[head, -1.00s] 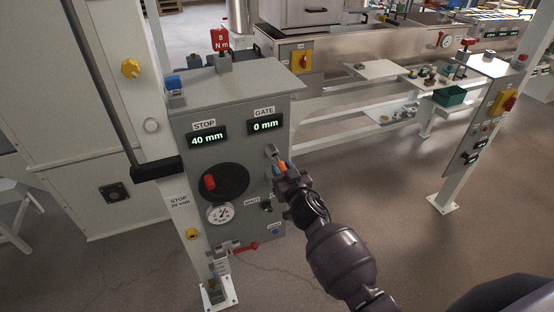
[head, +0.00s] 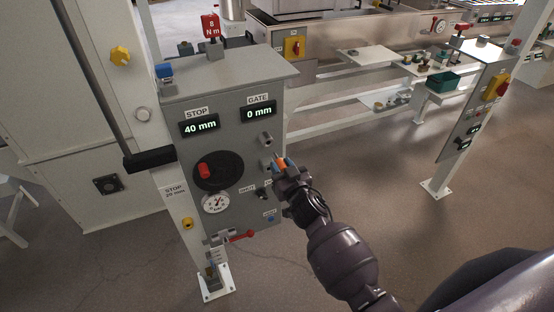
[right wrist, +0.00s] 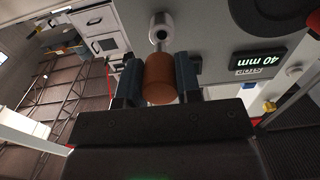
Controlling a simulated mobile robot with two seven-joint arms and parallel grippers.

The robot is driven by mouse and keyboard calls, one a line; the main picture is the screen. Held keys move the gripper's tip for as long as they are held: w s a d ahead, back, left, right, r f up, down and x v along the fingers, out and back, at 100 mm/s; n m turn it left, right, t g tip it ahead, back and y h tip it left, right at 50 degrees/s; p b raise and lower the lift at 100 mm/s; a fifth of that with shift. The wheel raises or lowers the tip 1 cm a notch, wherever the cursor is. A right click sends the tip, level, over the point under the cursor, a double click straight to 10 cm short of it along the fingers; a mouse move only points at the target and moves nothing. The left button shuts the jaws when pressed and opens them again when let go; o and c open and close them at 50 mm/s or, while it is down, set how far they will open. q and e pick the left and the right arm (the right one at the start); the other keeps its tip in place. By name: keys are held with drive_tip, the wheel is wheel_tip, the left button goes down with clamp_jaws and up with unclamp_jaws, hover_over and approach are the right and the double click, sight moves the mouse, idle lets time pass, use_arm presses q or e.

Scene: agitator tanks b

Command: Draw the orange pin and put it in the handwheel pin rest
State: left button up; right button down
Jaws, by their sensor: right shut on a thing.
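My right gripper (head: 282,168) is at the right side of the grey panel front (head: 235,130), shut on the orange pin (head: 279,161). In the right wrist view the orange pin (right wrist: 160,80) sits between the two fingers. A round metal socket (right wrist: 161,25) lies just beyond it; I cannot tell whether the pin's tip is in it. In the head view a grey socket (head: 266,139) sits above the gripper, and another grey fitting (head: 266,164) is beside the pin. The black handwheel (head: 220,172) with a red knob is to the left. My left gripper is not in view.
The panel carries STOP (head: 200,129) and GATE (head: 258,111) displays reading 40 mm and 0 mm. Below are a dial gauge (head: 215,202) and a red lever (head: 238,236). A white post stands at the left.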

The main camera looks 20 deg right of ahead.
drive_tip(key=s+f+b, duration=0.3)
drive_tip(key=f+b, duration=0.3)
drive_tip(key=f, duration=0.3)
drive_tip(key=shift+s+f+g, duration=0.3)
drive_tip(key=shift+f+g, duration=0.05)
drive_tip(key=shift+g, duration=0.05)
drive_tip(key=shift+w, duration=0.15)
drive_tip(key=w+b, duration=0.1)
drive_tip(key=w, duration=0.4)
drive_tip(key=shift+w, duration=0.25)
idle(1.2)
drive_tip(key=shift+w+a, duration=0.1)
drive_tip(key=shift+w, duration=0.75)
drive_tip(key=shift+w+b, duration=0.7)
drive_tip(key=shift+w, duration=0.8)
